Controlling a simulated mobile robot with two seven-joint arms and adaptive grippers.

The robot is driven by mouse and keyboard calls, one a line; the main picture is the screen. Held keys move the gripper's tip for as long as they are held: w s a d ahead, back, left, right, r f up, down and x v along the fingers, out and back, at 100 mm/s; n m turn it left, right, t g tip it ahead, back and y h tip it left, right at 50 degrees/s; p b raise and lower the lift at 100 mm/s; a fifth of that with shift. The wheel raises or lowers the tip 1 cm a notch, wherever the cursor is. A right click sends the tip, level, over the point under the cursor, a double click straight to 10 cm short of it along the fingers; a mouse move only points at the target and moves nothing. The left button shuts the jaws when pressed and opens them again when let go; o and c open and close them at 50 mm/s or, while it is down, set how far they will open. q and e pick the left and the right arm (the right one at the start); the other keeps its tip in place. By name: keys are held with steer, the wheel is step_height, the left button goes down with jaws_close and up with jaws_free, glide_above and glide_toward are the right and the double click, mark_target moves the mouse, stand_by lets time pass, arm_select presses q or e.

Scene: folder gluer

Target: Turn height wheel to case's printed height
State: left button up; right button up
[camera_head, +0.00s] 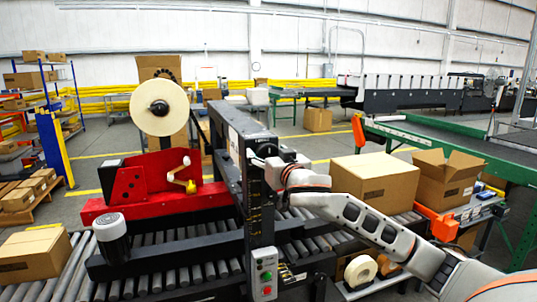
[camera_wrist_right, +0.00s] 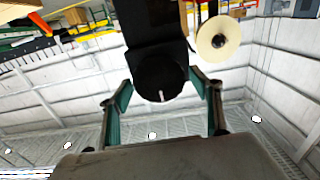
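The height wheel (camera_wrist_right: 161,80) is a dark round knob with a white mark near its lower edge, in the middle of the right wrist view. In the head view the black column (camera_head: 256,205) carries yellowish scale marks; the wheel is mostly hidden by my gripper at its top. My right gripper (camera_wrist_right: 161,78) is open, one finger on each side of the wheel; contact cannot be made out. It also shows in the head view (camera_head: 277,168). A closed carton (camera_head: 375,180) stands right of the column; another case (camera_head: 34,254) lies at left on the rollers. My left gripper is not in view.
The red tape unit (camera_head: 150,190) and its tape roll (camera_head: 159,107) stand left of the column. A control box (camera_head: 265,272) with buttons is low on the column. An open carton (camera_head: 447,180) stands at right. A tape roll also shows in the wrist view (camera_wrist_right: 222,39).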

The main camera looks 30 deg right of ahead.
steer(key=c, duration=0.8)
steer(key=shift+n, duration=0.4)
